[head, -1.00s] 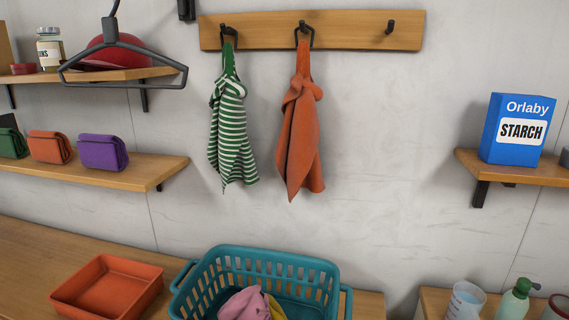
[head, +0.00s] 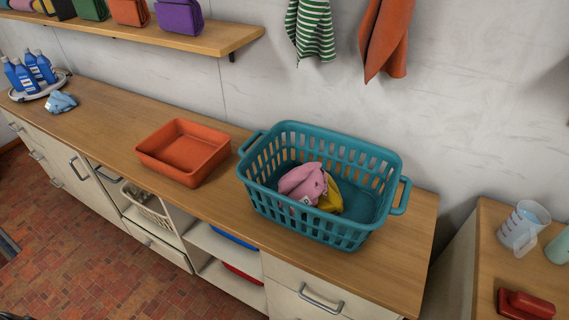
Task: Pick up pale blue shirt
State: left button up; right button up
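A small crumpled pale blue cloth (head: 61,102), which looks like the pale blue shirt, lies on the wooden counter (head: 105,112) at the far left in the head view. It sits just in front of a round tray (head: 40,90) with blue bottles. It is small in the picture, so its folds are hard to make out. Neither of my grippers can be made out in the head view.
An orange tray (head: 183,152) and a teal basket (head: 322,186) holding pink cloth (head: 303,183) and yellow cloth (head: 331,198) stand further right. Bare counter lies between the blue cloth and the orange tray. A shelf (head: 190,40) overhangs the back.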

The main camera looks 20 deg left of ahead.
aim_at(58, 102)
jog(key=u, duration=1.95)
jog(key=i+j+u, duration=0.25)
jog(key=i+u, duration=0.45)
jog(key=i, duration=1.25)
jog(key=i+j+z, duration=0.1)
jog(key=i+z, duration=0.3)
jog(key=i, duration=0.15)
jog(key=i+j+z, duration=0.2)
jog(key=i+z, duration=0.2)
jog(key=i+j+z, duration=0.4)
jog(key=i+j, duration=0.05)
jog(key=i, duration=0.1)
